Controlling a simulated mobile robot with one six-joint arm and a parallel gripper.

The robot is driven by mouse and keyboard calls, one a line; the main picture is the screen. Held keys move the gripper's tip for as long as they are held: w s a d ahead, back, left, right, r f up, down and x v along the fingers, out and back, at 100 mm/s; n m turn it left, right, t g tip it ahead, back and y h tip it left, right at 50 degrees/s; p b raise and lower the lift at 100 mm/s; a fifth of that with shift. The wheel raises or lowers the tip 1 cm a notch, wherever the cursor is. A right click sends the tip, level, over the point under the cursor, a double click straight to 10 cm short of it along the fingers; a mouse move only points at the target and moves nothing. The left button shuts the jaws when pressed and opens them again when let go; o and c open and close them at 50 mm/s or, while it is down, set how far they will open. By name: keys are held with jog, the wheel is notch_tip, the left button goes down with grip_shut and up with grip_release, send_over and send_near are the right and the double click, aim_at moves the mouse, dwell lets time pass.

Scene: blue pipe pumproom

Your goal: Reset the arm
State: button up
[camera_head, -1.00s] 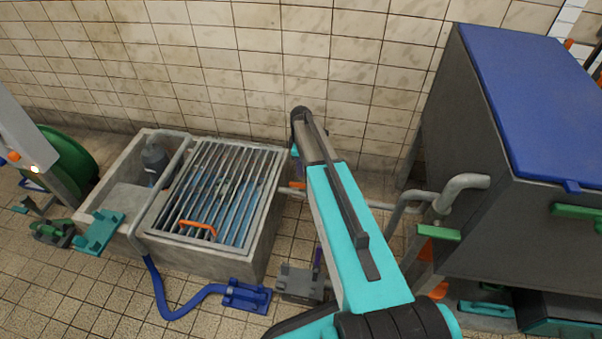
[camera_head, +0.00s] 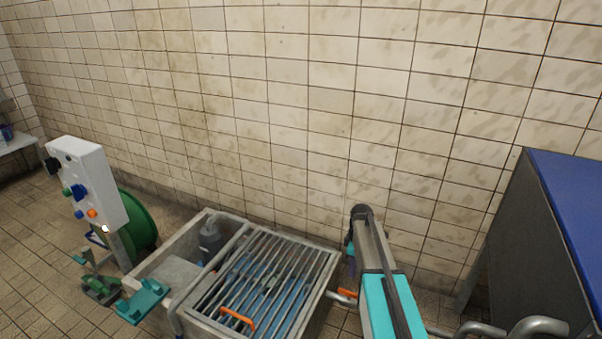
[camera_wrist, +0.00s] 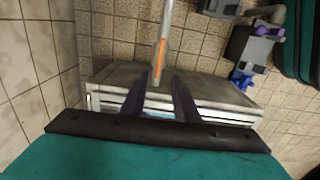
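My arm (camera_head: 385,290) reaches up and away at the lower right of the head view, with my gripper (camera_head: 350,266) mostly hidden behind its end. In the wrist view, the two dark purple fingers of my gripper (camera_wrist: 160,95) are spread apart, with nothing held between them. A grey pipe with an orange lever (camera_wrist: 162,50) shows beyond the fingertips, apart from them as far as I can tell. The orange lever also shows in the head view (camera_head: 347,294), left of my arm.
A concrete basin (camera_head: 205,212) with a barred grate (camera_head: 270,275) and an orange handle (camera_head: 238,319) stands below. A control box (camera_head: 88,185) and green reel (camera_head: 138,225) are at left. A dark tank with a blue lid (camera_head: 575,190) stands at right. The tiled wall is behind.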

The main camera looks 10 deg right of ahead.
jog(key=s+a+f+m, duration=0.1)
jog(key=s+a+m, duration=0.5)
jog(key=s+a, duration=0.3)
jog(key=s+a+f+m, duration=0.2)
jog(key=s+a+m, duration=0.45)
jog(key=s, duration=0.45)
jog(key=s+f+n+g, duration=0.1)
jog(key=s+f+g, duration=0.1)
jog(key=s+f, duration=0.85)
jog(key=s+f+g, duration=0.3)
jog(key=s+f, duration=0.5)
jog(key=s, duration=0.5)
notch_tip(320, 180, up, 14)
jog(key=s+p, duration=0.1)
jog(key=p, duration=1.2)
jog(key=shift+s+p, duration=0.25)
jog(key=shift+p, duration=0.05)
dwell(1.4)
